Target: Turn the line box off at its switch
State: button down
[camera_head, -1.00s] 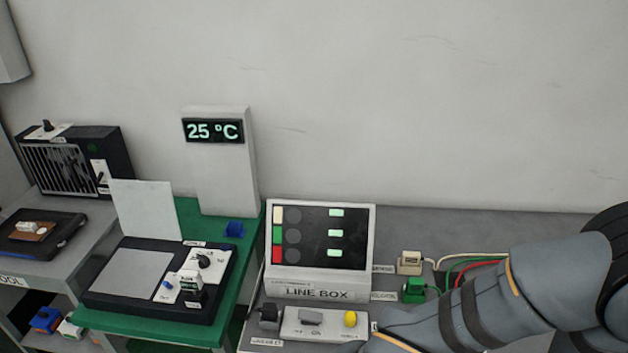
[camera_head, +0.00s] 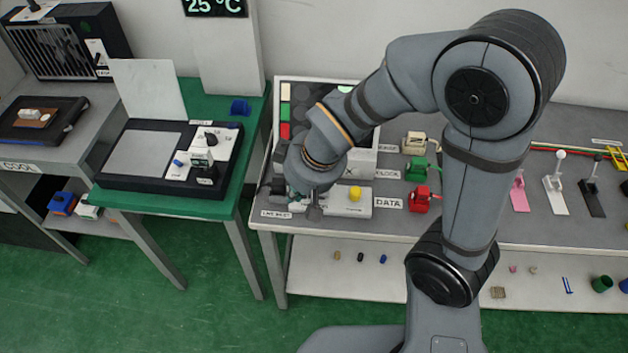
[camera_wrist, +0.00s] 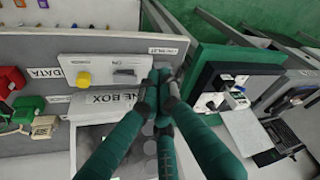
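The line box (camera_head: 277,87) stands at the back of the grey bench, its front mostly hidden behind my arm; a lit green indicator shows at its top. The pale switch block (camera_head: 366,209) with a yellow knob (camera_head: 355,193) lies in front of it. In the wrist view, the block (camera_wrist: 105,66) carries a grey switch (camera_wrist: 124,76) beside the word ON. My gripper (camera_head: 312,208) is over the block's left part. In the wrist view its green fingers (camera_wrist: 159,76) have their tips close together beside the switch. Whether they touch or hold anything is unclear.
Cream (camera_head: 414,143), green (camera_head: 417,169) and red (camera_head: 420,198) connectors sit to the right of the box. A dark connector (camera_head: 278,187) is left of my gripper. A green table (camera_head: 228,187) with a black device stands left. Several small levers stand at right.

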jog(key=w+d+r+m+h, duration=0.1)
jog(key=w+d+m, duration=0.4)
jog(key=w+m, duration=0.2)
jog(key=w+d+r+m, duration=0.2)
jog(key=w+d+m, duration=0.2)
jog(key=w+m, duration=0.3)
jog(key=s+a+m+g, duration=0.25)
jog(key=s+m, duration=0.25)
jog(key=m, duration=0.9)
jog(key=a+f, duration=0.1)
jog(key=f, duration=0.7)
jog(key=a+f, duration=0.1)
jog(key=f, duration=0.3)
jog(key=shift+w+a+f, duration=0.2)
jog(key=shift+a+f, duration=0.1)
jog(key=shift+f, duration=0.1)
jog(key=shift+r+p, duration=0.15)
jog(key=shift+p, duration=0.25)
